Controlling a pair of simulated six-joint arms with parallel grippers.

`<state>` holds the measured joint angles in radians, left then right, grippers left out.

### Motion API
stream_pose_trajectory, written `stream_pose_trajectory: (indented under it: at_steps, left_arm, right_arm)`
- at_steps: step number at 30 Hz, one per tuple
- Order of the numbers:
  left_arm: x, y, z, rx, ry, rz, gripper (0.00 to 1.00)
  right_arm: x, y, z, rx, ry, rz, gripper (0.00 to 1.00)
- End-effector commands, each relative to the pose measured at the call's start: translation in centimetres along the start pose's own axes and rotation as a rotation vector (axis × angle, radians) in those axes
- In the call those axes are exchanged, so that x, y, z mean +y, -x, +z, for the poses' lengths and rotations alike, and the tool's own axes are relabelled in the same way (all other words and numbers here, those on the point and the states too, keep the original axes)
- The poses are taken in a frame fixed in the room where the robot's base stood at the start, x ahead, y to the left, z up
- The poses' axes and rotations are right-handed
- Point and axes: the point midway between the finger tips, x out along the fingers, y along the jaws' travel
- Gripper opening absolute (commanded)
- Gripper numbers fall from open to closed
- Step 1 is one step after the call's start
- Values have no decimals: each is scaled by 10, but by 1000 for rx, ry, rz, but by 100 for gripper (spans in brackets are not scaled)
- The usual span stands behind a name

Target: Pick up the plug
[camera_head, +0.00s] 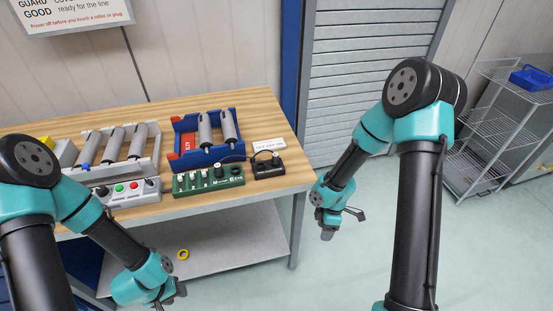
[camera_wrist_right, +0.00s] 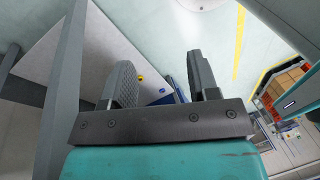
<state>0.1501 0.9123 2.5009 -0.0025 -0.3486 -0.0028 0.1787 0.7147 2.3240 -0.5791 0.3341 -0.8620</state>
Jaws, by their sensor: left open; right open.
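A black socket block (camera_head: 266,169) sits at the right front of the wooden bench. A small dark plug-like piece (camera_head: 275,156) stands on its top, and a thin black cable runs left from there toward the green block (camera_head: 208,179). I cannot tell whether this piece is the plug. My right gripper (camera_head: 342,224) is open and empty, in the air right of the bench; its spread fingers also show in the right wrist view (camera_wrist_right: 163,80). My left gripper (camera_head: 170,296) is open in front of the bench, low in the head view, with nothing visible between its fingers.
A blue tray with rollers (camera_head: 209,150), a grey roller rack (camera_head: 120,170) and a button box (camera_head: 130,191) stand on the bench (camera_head: 100,122). A white label strip (camera_head: 268,145) lies behind the socket block. Yellow tape (camera_head: 183,254) lies on the lower shelf. A wire cart (camera_head: 485,130) stands far right.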

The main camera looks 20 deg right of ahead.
Motion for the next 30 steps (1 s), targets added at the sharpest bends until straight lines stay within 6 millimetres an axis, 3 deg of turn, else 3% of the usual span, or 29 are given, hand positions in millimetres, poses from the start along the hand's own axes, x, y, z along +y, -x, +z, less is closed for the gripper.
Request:
stream_pose_trajectory:
  at_steps: [6, 11, 14, 20, 25, 27, 30]
  left_arm:
    - [0, 0, 0, 0, 0, 0, 43]
    - [0, 0, 0, 0, 0, 0, 43]
    - [0, 0, 0, 0, 0, 0, 43]
    - [0, 0, 0, 0, 0, 0, 43]
    - [0, 0, 0, 0, 0, 0, 43]
    - [0, 0, 0, 0, 0, 0, 43]
    - [0, 0, 0, 0, 0, 0, 43]
  right_arm:
    - [43, 71, 30, -232, 422, -7, 55]
    - [78, 135, 24, -371, 533, 7, 55]
    - [97, 176, 1, -407, 498, 46, 55]
    - [116, 254, -81, -352, 315, 158, 55]
    - [109, 321, -163, -233, 160, 232, 55]
    - [103, 340, -187, -191, 119, 244, 55]
    - [96, 356, -207, -154, 86, 250, 55]
